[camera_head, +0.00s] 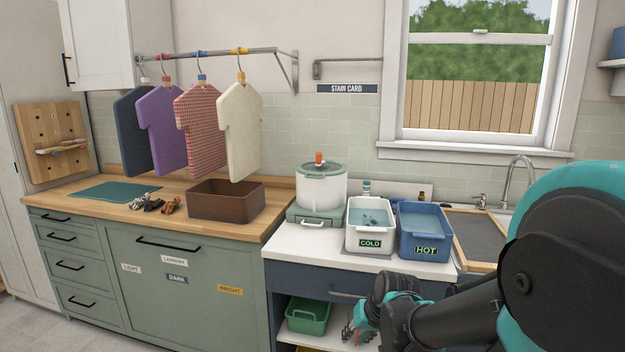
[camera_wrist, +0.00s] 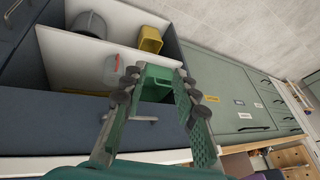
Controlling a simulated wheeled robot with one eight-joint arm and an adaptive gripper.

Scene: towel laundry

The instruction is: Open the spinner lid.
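An orange knob (camera_head: 319,158) stands upright on the lid. My gripper (camera_head: 358,325) is low in front of the counter, below the tubs and well apart from the spinner. The wrist view shows my gripper (camera_wrist: 158,82) with its fingers spread and nothing between them. The spinner is not in the wrist view.
The white COLD tub (camera_head: 369,243) and blue HOT tub (camera_head: 424,246) stand right of the spinner. A brown box (camera_head: 226,211) is to its left, with shirts (camera_head: 241,130) hanging above. A green bin (camera_head: 308,316) sits on the shelf below. A faucet (camera_head: 516,175) is at right.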

